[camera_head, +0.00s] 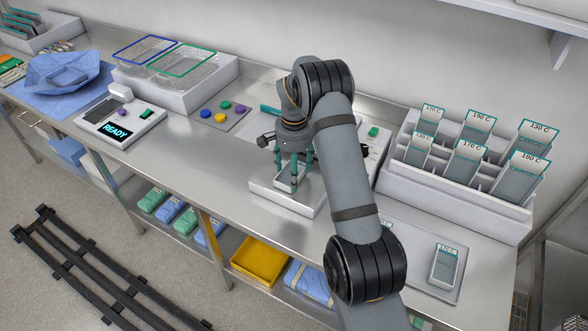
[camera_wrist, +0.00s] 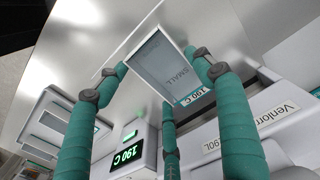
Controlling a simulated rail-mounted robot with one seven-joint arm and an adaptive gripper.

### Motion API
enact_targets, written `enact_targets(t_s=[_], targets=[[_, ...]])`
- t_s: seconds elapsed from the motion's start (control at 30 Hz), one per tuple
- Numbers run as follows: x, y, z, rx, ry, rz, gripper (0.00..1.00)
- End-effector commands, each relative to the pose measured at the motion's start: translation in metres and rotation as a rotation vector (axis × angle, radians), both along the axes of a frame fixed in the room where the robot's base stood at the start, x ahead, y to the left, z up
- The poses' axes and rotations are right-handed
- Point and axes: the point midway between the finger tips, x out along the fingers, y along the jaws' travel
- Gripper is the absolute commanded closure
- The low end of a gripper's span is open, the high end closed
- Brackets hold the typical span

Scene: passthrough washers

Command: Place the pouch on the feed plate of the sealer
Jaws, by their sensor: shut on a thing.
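My gripper (camera_head: 288,172) has teal fingers and is shut on a pouch (camera_head: 285,183). In the wrist view the fingers (camera_wrist: 160,75) hold the grey, white-edged pouch (camera_wrist: 165,62) by its sides; it reads "SMALL" and "190 C". The gripper and pouch are over the pale feed plate (camera_head: 273,201) at the front of the sealer. I cannot tell whether the pouch touches the plate. The sealer (camera_head: 372,146) is largely hidden behind my arm in the head view. Its display (camera_wrist: 126,155) reads 190 C in the wrist view.
A rack (camera_head: 455,185) of temperature-labelled pouches stands to the right. Left are a button panel (camera_head: 222,117), a "READY" device (camera_head: 120,125), wire baskets (camera_head: 185,70) and a blue wrap (camera_head: 62,78). The bench left of the plate is clear.

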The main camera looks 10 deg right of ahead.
Motion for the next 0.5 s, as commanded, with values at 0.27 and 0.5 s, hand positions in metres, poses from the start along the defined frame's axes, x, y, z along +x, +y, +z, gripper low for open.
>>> enact_targets(t_s=[0.27,0.5], targets=[[0.0000,0.0001,-0.0042,0.000,0.000,0.000,0.44],[0.0000,0.0001,-0.0033,0.000,0.000,0.000,0.22]])
